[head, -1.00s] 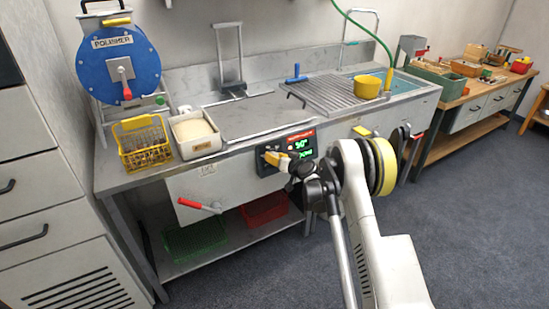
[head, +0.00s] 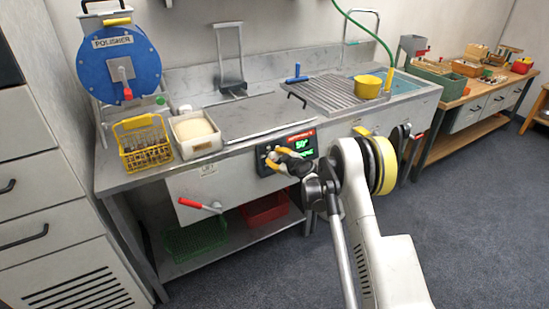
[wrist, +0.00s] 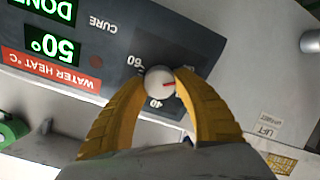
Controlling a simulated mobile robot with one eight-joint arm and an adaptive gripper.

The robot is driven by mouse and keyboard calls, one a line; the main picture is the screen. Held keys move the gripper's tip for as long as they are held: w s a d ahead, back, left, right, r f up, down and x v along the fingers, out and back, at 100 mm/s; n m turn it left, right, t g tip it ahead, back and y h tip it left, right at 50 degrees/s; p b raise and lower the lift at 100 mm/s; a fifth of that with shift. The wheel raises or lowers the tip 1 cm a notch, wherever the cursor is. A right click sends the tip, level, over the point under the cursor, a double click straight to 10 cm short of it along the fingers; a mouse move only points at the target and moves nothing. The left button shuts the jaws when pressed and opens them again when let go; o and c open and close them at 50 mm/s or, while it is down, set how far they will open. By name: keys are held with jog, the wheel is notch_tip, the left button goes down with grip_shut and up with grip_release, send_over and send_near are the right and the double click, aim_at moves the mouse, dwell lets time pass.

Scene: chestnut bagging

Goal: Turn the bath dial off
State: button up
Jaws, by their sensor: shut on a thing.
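The bath dial (wrist: 158,82) is a round pale knob with a red mark on the dark control panel (wrist: 105,50) at the bath's front. In the wrist view the mark points right, away from the printed 60 and 40. My gripper (wrist: 160,84) has its two yellow fingers closed around the knob, one on each side. The panel is upside down in the wrist view, with a green 50° display (wrist: 52,47) above a red WATER HEAT °C strip. A second green display (wrist: 45,8) reads DONE. In the head view my gripper (head: 275,160) is at the panel's left part.
A red-handled lever (head: 200,205) sticks out from the bench front, left of my gripper. A wire basket (head: 145,145) and white tub (head: 196,134) stand on the worktop. Green (head: 195,240) and red (head: 265,209) crates are on the shelf below.

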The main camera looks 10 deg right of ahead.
jog(key=shift+r+n, duration=0.1)
jog(key=shift+n, duration=1)
jog(key=shift+c, duration=0.2)
jog(key=o, duration=1.2)
jog(key=v, duration=1.2)
